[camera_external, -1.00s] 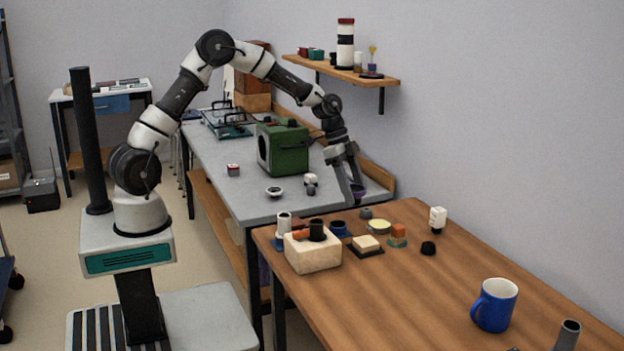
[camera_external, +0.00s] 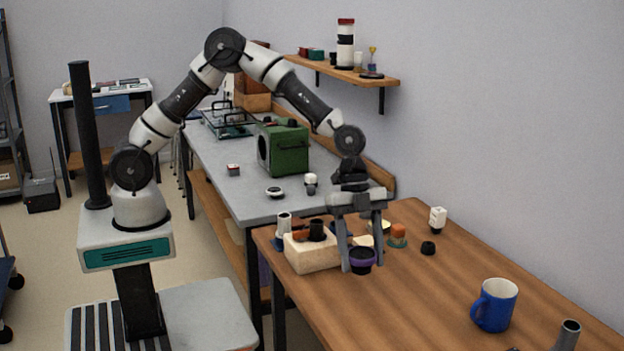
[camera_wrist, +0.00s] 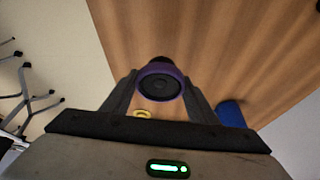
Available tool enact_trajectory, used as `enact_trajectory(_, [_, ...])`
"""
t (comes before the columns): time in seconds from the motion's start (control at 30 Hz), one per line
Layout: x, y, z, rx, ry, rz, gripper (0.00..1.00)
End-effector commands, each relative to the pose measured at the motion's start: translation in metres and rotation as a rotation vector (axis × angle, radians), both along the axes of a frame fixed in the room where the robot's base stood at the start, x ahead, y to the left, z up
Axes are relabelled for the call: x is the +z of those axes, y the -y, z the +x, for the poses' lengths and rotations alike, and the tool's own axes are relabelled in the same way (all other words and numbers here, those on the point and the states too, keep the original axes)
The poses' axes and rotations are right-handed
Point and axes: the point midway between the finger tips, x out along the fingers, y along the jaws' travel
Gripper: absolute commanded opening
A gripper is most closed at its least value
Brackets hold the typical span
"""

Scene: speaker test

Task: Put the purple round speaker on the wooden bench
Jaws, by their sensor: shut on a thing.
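The purple round speaker (camera_external: 361,261) is a small cup shape with a dark front, between the fingertips of my gripper (camera_external: 361,262). My gripper is shut on it, low over the left part of the wooden bench (camera_external: 440,290). In the wrist view the speaker (camera_wrist: 160,82) faces the camera between both fingers, with the bench's wood grain (camera_wrist: 220,45) behind it. I cannot tell whether the speaker touches the bench top.
A pale block (camera_external: 311,255) stands just left of my gripper. The bench middle is largely clear. A green box (camera_external: 284,147) stands on the grey table.

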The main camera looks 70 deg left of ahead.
Motion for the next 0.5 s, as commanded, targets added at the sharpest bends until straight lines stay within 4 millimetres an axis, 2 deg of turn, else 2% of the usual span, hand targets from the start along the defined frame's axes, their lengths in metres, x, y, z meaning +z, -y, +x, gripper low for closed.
enact_trajectory(0.03, [-0.013, 0.0, -0.001, 0.0, -0.003, 0.0, 0.21])
enact_trajectory(0.1, [-0.024, 0.0, -0.001, 0.0, -0.003, 0.0, 0.21])
enact_trajectory(0.33, [-0.043, 0.0, 0.0, 0.001, 0.0, 0.0, 0.21])
enact_trajectory(0.5, [-0.067, 0.0, 0.0, 0.001, -0.003, 0.0, 0.21])
